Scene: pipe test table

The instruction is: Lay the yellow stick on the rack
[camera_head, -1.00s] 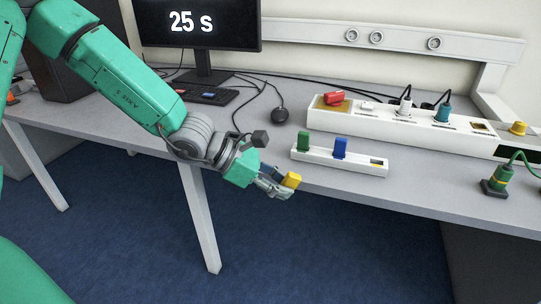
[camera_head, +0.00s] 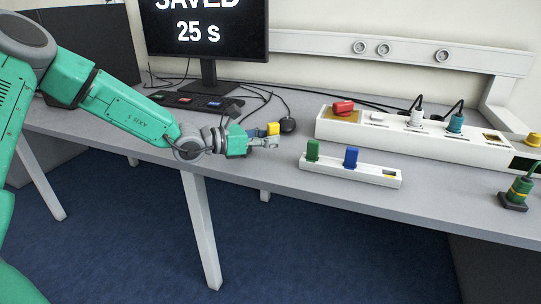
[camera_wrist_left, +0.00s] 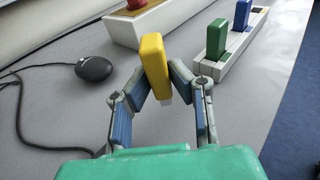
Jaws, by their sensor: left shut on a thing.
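The yellow stick (camera_head: 273,129) is held in my left gripper (camera_head: 268,137), above the desk and left of the rack. In the left wrist view the yellow stick (camera_wrist_left: 155,66) stands nearly upright between the two fingers of my left gripper (camera_wrist_left: 160,85), with a pale lower end showing. The white rack (camera_head: 375,176) lies near the desk's front edge. It holds a green stick (camera_head: 312,150) and a blue stick (camera_head: 351,157), and its right end has an empty slot. My right gripper is not in view.
A black mouse (camera_head: 288,125), cables and keyboard (camera_head: 190,101) are behind my gripper. A green connector (camera_head: 518,192) stands at right. The monitor reads "SAVED 25 s".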

